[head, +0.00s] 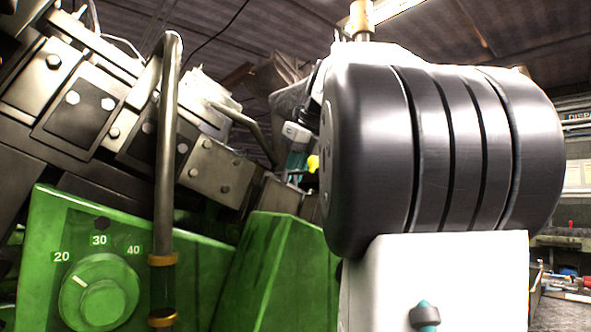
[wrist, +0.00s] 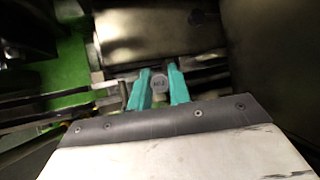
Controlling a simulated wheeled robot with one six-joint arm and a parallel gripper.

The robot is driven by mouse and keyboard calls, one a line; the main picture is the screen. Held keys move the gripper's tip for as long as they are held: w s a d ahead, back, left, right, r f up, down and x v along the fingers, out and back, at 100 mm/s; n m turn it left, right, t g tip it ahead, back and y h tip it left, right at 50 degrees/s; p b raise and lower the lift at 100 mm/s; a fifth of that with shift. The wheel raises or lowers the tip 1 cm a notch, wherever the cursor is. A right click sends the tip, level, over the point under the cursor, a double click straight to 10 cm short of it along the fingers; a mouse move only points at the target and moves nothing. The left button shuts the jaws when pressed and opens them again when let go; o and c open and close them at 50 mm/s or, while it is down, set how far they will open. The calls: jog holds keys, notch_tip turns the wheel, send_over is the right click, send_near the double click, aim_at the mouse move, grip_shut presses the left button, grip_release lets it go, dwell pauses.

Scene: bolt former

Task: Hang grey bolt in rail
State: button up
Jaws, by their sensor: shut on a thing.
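In the wrist view, the grey bolt (wrist: 158,84) shows as a small round head with markings on its face. It sits between the two teal fingers of my gripper (wrist: 159,80), which is shut on it. The bolt's shank is hidden below the head. Metal bars that look like the rail (wrist: 206,74) run across behind the fingers, on both sides of them. I cannot tell whether the bolt touches them or is between them. In the head view, the bolt cannot be made out, and my own arm covers much of the right side.
The green machine (head: 270,262) fills the left of the head view, with a dial (head: 98,304) and a bent metal pipe (head: 165,150) in front. Dark bolted blocks (head: 75,105) slope above it. In the wrist view, a broad metal cover (wrist: 150,38) lies just beyond the fingertips.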

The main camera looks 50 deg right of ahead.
jog(key=shift+f, duration=0.2)
jog(key=o, duration=0.9)
jog(key=shift+s, duration=0.1)
jog(key=shift+f, duration=0.1)
jog(key=shift+c, duration=0.5)
jog(key=shift+o, duration=0.7)
jog(key=shift+o, duration=1.2)
jog(key=shift+r, duration=0.4)
jog(key=shift+o, duration=0.2)
jog(key=shift+r, duration=3.15)
